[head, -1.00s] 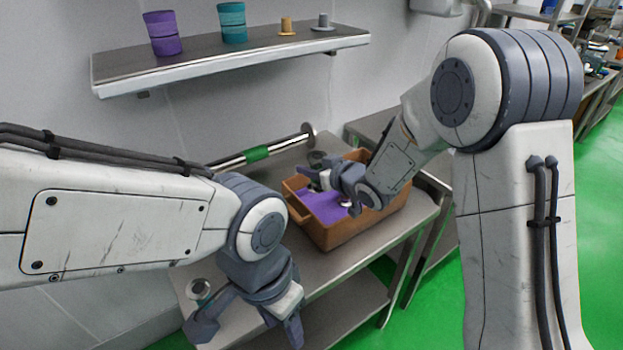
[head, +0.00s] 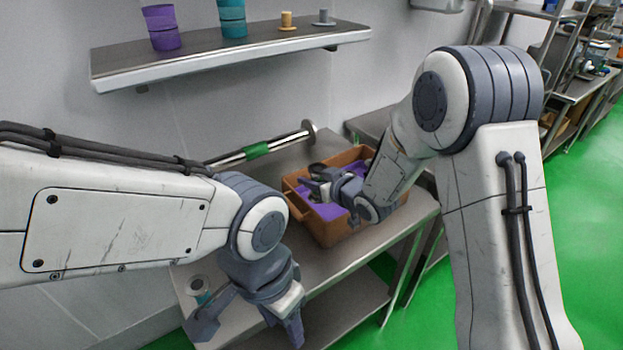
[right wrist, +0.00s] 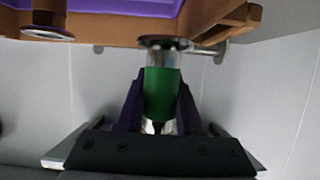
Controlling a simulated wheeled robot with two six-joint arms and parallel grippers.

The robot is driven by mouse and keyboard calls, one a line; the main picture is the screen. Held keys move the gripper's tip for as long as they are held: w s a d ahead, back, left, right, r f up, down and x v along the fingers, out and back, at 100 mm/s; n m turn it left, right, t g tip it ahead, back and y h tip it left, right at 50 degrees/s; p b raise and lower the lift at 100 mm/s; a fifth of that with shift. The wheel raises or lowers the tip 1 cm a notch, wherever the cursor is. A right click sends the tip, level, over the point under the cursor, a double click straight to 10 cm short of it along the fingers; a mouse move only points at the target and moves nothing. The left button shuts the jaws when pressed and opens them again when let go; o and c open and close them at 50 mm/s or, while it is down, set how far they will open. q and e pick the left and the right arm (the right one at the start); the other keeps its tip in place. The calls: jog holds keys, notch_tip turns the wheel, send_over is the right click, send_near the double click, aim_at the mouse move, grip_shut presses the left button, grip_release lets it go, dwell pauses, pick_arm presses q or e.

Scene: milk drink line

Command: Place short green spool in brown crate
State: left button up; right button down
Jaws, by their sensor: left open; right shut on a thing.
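The short green spool (right wrist: 162,95) has a green band, shiny metal ends and a round flange. My right gripper (right wrist: 160,108) is shut on it, with a finger on each side of the green band. In the head view my right gripper (head: 312,187) is over the back left part of the brown crate (head: 342,234), and the spool is mostly hidden there. The crate has a purple lining and also shows in the right wrist view (right wrist: 100,27). My left gripper (head: 245,328) is open and empty at the table's near left end.
A long metal spool with a green band (head: 257,151) lies behind the crate. A small spool with a teal band (head: 199,288) stands near my left gripper. A wall shelf (head: 230,55) above holds purple, teal, orange and grey items. The table between crate and left gripper is clear.

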jog(key=c, duration=0.6)
grip_release()
jog(key=shift+o, duration=0.2)
jog(key=shift+r, duration=0.1)
jog(key=r+v, duration=0.1)
jog(key=v, duration=1.1)
jog(key=s+f+g+h, duration=0.2)
jog(key=s+g+h, duration=0.4)
jog(key=s, duration=2.2)
jog(key=g, duration=0.4)
jog(key=shift+s+a+g+h, duration=0.15)
jog(key=shift+s+g+h, duration=0.1)
jog(key=shift+g+h, duration=0.15)
